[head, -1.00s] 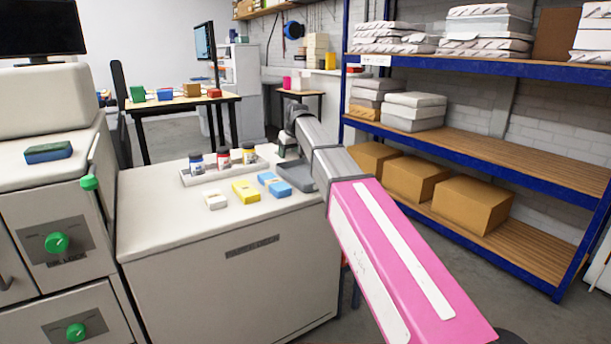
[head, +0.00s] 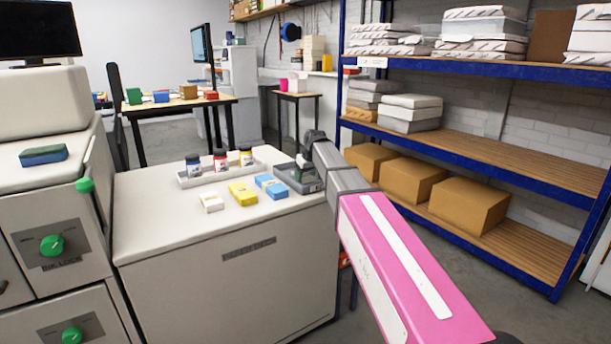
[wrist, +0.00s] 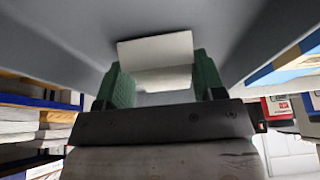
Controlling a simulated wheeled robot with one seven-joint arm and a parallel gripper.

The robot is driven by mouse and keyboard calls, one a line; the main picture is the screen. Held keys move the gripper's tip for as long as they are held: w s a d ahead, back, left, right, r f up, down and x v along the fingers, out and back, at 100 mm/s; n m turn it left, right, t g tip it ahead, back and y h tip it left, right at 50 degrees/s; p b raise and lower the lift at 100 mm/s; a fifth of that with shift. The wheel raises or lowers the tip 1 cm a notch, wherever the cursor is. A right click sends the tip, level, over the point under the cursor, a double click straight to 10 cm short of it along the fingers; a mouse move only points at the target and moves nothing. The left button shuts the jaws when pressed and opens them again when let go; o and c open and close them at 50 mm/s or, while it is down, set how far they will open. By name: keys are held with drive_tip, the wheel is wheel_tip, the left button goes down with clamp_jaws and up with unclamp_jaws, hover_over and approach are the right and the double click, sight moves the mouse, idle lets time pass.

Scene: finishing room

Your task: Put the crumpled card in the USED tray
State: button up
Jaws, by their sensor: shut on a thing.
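My gripper (wrist: 160,78) has green fingers and is shut on a pale, bent card (wrist: 155,50) in the wrist view. The card shows two faces with a fold between them. A grey surface fills the background beyond it. In the head view my gripper (head: 305,170) is at the grey tray (head: 284,172) on the right end of the cabinet top, low over or in it. My arm hides part of the tray and gripper there, and I cannot make out the card. I see no readable USED label.
White, yellow and blue (head: 271,186) blocks lie left of the grey tray. Behind them a pale tray (head: 188,181) holds three small jars. A blue-framed shelf (head: 480,150) with boxes stands to the right. The cabinet top's front left (head: 155,225) is clear.

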drive_tip(key=shift+f, duration=0.1)
drive_tip(key=o, duration=1)
drive_tip(key=shift+c, duration=0.2)
drive_tip(key=v, duration=1.2)
